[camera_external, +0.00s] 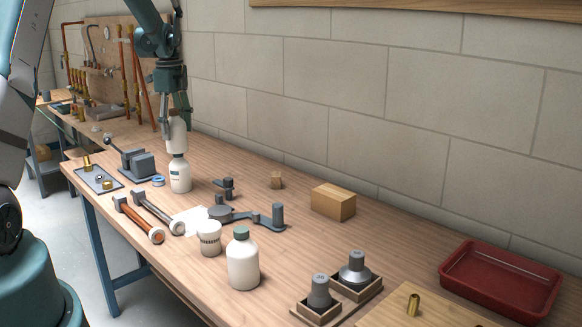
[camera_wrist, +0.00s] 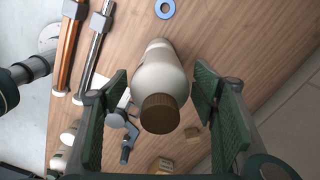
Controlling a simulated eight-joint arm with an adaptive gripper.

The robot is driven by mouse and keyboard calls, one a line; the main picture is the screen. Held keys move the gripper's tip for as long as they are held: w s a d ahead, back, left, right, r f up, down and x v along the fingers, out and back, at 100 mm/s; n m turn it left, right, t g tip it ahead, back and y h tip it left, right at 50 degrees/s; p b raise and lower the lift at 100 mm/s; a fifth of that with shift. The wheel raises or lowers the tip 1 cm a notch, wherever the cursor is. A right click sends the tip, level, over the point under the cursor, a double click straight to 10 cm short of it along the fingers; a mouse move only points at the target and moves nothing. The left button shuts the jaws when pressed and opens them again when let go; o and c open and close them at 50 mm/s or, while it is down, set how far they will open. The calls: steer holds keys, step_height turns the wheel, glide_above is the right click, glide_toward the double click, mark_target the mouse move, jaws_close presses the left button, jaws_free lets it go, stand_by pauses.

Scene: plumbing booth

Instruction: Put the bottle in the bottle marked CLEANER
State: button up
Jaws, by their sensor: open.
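In the external view a pale bottle (camera_external: 177,136) stands between the fingers of my gripper (camera_external: 176,124). Directly below it is a white bottle (camera_external: 180,177) on the bench, with a small mark too small to read. The two appear in line, one above the other; I cannot tell if they touch. In the wrist view a white bottle (camera_wrist: 160,75) with a brown cap (camera_wrist: 160,113) lies between the two green finger pads of my gripper (camera_wrist: 163,120), with gaps on both sides. My gripper is open around it. No lettering reading CLEANER is legible.
A white tub (camera_external: 209,240) with dark lettering and a green-capped white bottle (camera_external: 243,262) stand nearer the camera. A red tray (camera_external: 500,280) is at right.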

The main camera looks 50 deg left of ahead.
mark_target(174, 110)
steer(key=shift+r, duration=0.1)
step_height(174, 110, up, 12)
steer(key=shift+r, duration=0.1)
stand_by(0.7)
stand_by(0.5)
steer(key=shift+d, duration=0.1)
steer(key=shift+d+r, duration=0.1)
steer(key=shift+d, duration=0.1)
steer(key=s+d+r+n+t, duration=0.15)
steer(key=d+r, duration=0.25)
steer(key=d, duration=0.7)
steer(key=s+d+r+n+t+y, duration=0.1)
steer(key=s+d+r+n, duration=0.15)
steer(key=d, duration=0.85)
steer(key=s+d+r+n+t, duration=0.15)
steer(key=d+r, duration=0.35)
steer(key=d, duration=0.6)
steer(key=s+d+f+n+t, duration=0.1)
steer(key=s+d+f+n, duration=0.2)
steer(key=s+d, duration=0.6)
steer(key=s+d+f+n+t+h, duration=0.1)
steer(key=s+d+f+n+t, duration=0.1)
steer(key=s+d, duration=0.7)
steer(key=d+f+n, duration=0.1)
steer(key=d+n, duration=0.1)
steer(key=d, duration=0.4)
